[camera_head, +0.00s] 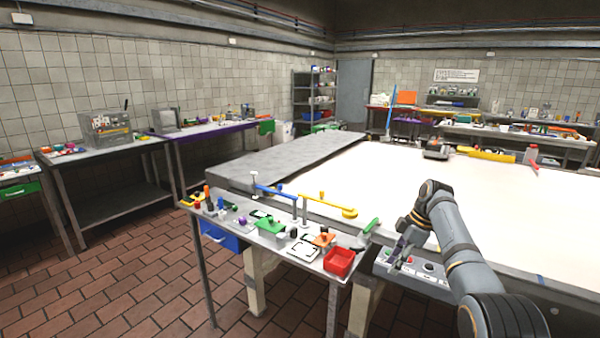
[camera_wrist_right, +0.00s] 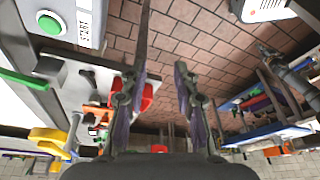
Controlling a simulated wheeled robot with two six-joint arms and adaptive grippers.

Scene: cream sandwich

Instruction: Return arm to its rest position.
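My right arm reaches in from the lower right of the head view, and its gripper (camera_head: 400,250) hangs beside the right end of the small work table (camera_head: 338,278), over a grey control panel (camera_head: 382,268). Nothing is held. My left gripper is not seen in the head view.
A red bin (camera_head: 339,262), a green block (camera_head: 270,226) and several small parts lie on the small table. A large white-topped table (camera_head: 420,185) lies behind. The wrist view shows a green START button (camera_wrist_right: 50,23). Brick floor (camera_head: 130,290) is open at left.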

